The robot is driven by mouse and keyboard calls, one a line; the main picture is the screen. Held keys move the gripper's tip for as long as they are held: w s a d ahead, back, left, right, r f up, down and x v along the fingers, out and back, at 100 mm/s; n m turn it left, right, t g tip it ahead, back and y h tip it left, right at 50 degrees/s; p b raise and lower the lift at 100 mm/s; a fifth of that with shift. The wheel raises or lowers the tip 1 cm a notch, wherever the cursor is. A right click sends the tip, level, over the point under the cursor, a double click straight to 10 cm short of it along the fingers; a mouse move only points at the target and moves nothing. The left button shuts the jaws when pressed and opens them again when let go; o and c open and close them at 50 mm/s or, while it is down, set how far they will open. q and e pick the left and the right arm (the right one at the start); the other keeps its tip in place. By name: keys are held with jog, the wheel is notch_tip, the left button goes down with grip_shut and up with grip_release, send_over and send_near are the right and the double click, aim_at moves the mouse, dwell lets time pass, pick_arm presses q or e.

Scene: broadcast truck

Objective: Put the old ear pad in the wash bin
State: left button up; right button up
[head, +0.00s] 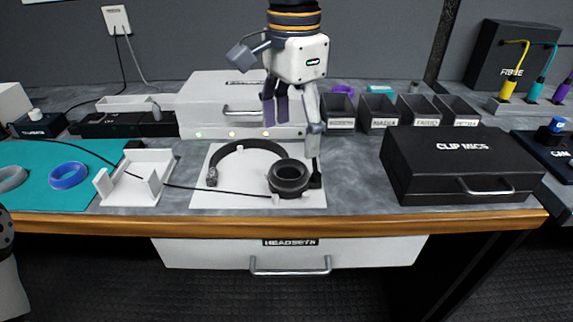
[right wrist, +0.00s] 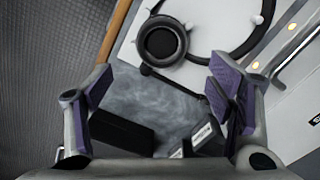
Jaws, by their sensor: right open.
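A black headset (head: 247,145) lies on a white board (head: 204,198). A round dark ear pad (head: 289,176) sits on its ear cup at the right end; the pad also shows in the right wrist view (right wrist: 162,42). I cannot tell for certain that this is the old one. My right gripper (head: 291,135) is open and empty, pointing down above and behind the cup; in the right wrist view its fingers (right wrist: 160,88) are apart, with the pad beyond them. Several small dark bins (head: 378,111) stand in a row at the back; their labels are too blurred to read surely. My left gripper is out of view.
A teal mat (head: 100,154) at left holds a grey ring (head: 11,178) and a blue ring (head: 68,175). A black CLIP MICS case (head: 460,160) takes up the right. A white case (head: 215,105) stands behind the headset.

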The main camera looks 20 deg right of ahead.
aim_at(292, 173)
notch_tip(292, 173, down, 7)
jog(key=shift+w, duration=0.15)
jog(key=c, duration=0.9)
